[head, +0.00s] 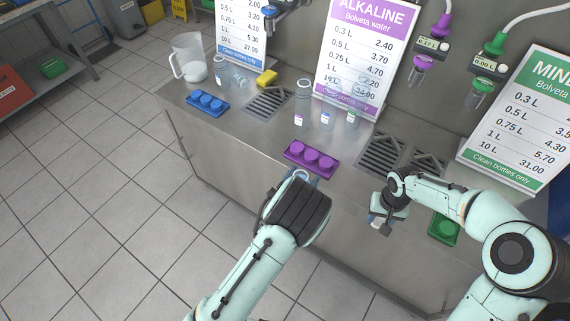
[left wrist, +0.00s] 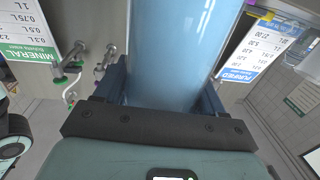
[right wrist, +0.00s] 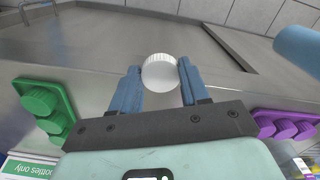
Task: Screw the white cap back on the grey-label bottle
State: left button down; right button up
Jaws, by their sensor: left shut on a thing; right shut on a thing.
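My left gripper (left wrist: 163,92) is shut on a translucent blue bottle (left wrist: 175,40), which fills the middle of the left wrist view. No label shows on its visible side, and its mouth is out of frame. In the head view my left arm's wrist hides most of this gripper (head: 302,176) and the bottle. My right gripper (right wrist: 160,82) is shut on a round white cap with a ribbed edge (right wrist: 160,70). In the head view my right gripper (head: 381,224) is over the counter's front edge, right of the left one, and the cap is hard to make out.
Blue (head: 207,103), purple (head: 310,158) and green (head: 444,229) cap holders sit along the steel counter (head: 240,125). Several clear bottles (head: 303,100) stand by the alkaline sign (head: 365,50). A jug (head: 188,58) and yellow sponge (head: 266,78) are at the left. Dispensers (head: 483,83) hang at the right.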

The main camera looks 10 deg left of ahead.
pick_arm(q)
jog(key=shift+d+f+m+g+h, duration=0.2)
jog(key=shift+d+f+m+h, duration=0.25)
jog(key=shift+d+f+h, duration=0.3)
jog(key=shift+d+f+m+g+h, duration=0.2)
jog(key=shift+d+f+m+h, duration=0.3)
jog(key=shift+d, duration=0.3)
pick_arm(e)
jog(key=w+a+r+n, duration=0.2)
jog(key=a+r+n, duration=0.1)
jog(key=a+r, duration=0.5)
jog(key=w+a+r+n, duration=0.1)
jog(key=a+r+n, duration=0.2)
jog(key=a+r, duration=0.5)
jog(key=a, duration=0.5)
jog(key=shift+w+a+n, duration=0.3)
jog(key=shift+w, duration=0.1)
jog(key=shift+f, duration=1.95)
jog(key=shift+f, duration=0.9)
